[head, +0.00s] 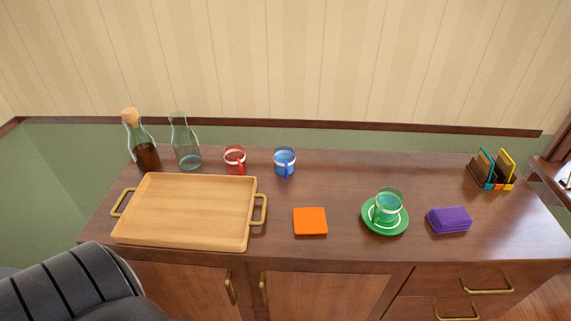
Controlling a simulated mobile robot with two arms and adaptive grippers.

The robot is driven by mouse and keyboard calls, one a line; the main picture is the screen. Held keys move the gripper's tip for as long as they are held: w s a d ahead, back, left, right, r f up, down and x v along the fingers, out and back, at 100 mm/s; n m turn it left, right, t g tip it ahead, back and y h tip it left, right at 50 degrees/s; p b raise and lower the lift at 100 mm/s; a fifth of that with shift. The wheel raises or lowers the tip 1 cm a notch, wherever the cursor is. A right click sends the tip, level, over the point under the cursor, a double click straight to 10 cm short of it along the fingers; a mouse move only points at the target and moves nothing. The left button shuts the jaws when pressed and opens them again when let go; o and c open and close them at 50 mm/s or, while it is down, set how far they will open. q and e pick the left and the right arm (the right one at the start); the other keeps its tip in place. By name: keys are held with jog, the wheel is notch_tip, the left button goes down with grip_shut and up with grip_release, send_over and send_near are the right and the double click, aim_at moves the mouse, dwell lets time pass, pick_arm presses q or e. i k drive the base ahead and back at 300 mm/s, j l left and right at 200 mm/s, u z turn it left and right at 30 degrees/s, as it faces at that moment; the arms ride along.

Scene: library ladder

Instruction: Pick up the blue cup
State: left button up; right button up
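The blue cup (285,162) stands upright at the back of the wooden sideboard, near the middle. It has a pale band and its handle faces the front. The red cup (235,159) stands a little to its left, apart from it. Neither of my grippers shows in the head view.
On the sideboard (330,180) are a wooden tray (185,210), a corked bottle (145,150), an empty carafe (186,148), an orange square (310,222), a green cup (387,206) on a saucer (370,224), purple cloths (449,220) and a rack (492,172).

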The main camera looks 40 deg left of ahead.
aim_at(284, 156)
jog(key=i+l+u, duration=0.2)
jog(key=u, duration=0.15)
jog(key=i+l+u, duration=0.15)
jog(key=l+u, duration=0.2)
jog(key=i+l+u, duration=0.1)
jog(key=l+u, duration=0.2)
jog(key=l, duration=0.2)
